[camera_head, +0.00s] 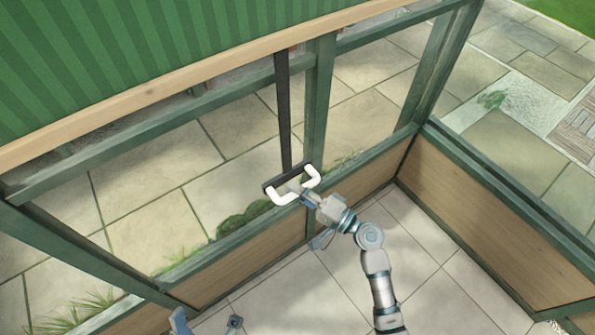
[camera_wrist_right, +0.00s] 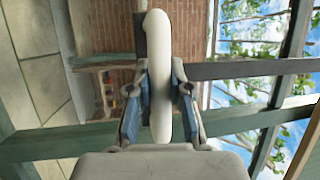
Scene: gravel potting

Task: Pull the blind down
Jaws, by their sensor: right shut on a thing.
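The green striped blind (camera_head: 130,50) hangs across the upper left of the head view, with a pale wooden bar (camera_head: 190,78) along its lower edge. A dark strap (camera_head: 283,110) runs down from that bar to a white handle (camera_head: 313,178) with a dark crosspiece. My right gripper (camera_head: 305,194) is shut on the white handle. In the right wrist view the handle (camera_wrist_right: 158,70) stands upright between the two fingers of the gripper (camera_wrist_right: 159,100). At the bottom left of the head view a small part of my left gripper (camera_head: 205,323) shows; its fingertips are not clear.
Green window frames with glass stand behind the handle; a green post (camera_head: 319,95) is close to the strap. Wooden panels (camera_head: 470,200) line the low walls and meet in a corner at the right. The tiled floor (camera_head: 300,290) below is clear.

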